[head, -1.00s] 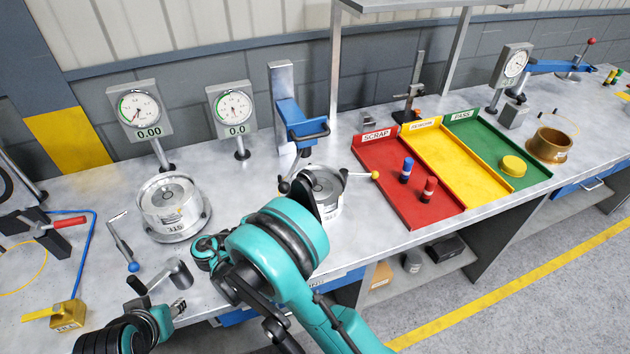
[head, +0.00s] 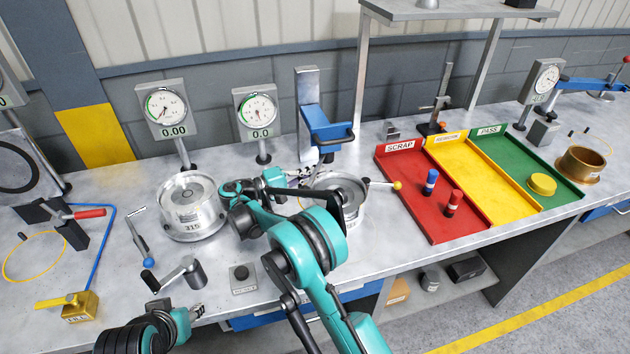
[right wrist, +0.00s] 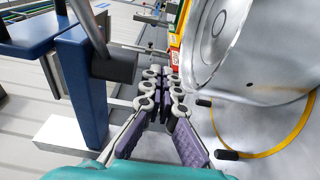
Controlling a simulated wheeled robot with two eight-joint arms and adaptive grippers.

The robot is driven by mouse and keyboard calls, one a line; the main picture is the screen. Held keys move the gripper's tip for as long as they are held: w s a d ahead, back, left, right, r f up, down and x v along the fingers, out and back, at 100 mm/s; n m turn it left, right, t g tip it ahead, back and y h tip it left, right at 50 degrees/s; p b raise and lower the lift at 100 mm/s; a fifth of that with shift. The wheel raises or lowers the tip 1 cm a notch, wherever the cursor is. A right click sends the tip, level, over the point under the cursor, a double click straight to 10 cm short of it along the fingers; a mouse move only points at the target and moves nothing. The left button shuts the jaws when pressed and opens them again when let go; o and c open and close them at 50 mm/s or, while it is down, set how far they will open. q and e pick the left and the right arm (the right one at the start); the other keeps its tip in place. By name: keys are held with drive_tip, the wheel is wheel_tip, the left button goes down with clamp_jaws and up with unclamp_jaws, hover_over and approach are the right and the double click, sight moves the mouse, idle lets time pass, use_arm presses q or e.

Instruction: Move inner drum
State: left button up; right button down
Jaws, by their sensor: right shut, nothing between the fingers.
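Two silver drums stand on the bench; I cannot tell which is the inner drum. The left drum (head: 190,210) sits upright on a round base in front of the 0.00 gauge. The right drum (head: 352,208) stands before the blue press, partly hidden by my right arm. It fills the upper right of the right wrist view (right wrist: 222,45). My right gripper (head: 308,176) is shut and empty, between the right drum and the press. Its fingers (right wrist: 162,90) lie beside the drum, apart from its wall. My left gripper (head: 197,311) is low at the bench's front edge, its fingers too small to judge.
The blue press (head: 325,128) stands close behind my right gripper. A yellow-knobbed lever (head: 397,185) sticks out right of the right drum. Red, yellow and green trays (head: 465,205) lie further right.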

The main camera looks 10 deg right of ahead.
drive_tip(key=w+f, duration=0.1)
drive_tip(key=w+f+b, duration=0.1)
drive_tip(key=f, duration=0.1)
drive_tip(key=w+f+b, duration=0.1)
drive_tip(key=w, duration=0.1)
drive_tip(key=shift+d+f, duration=0.3)
drive_tip(key=shift+f, duration=0.05)
drive_tip(key=shift+s+f+b, duration=0.1)
drive_tip(key=shift+f+b, duration=0.2)
drive_tip(key=shift+b, duration=0.15)
drive_tip(key=shift+s, duration=0.2)
drive_tip(key=shift+s+a+r, duration=0.1)
drive_tip(key=shift+s+r, duration=0.05)
drive_tip(key=shift+s, duration=0.15)
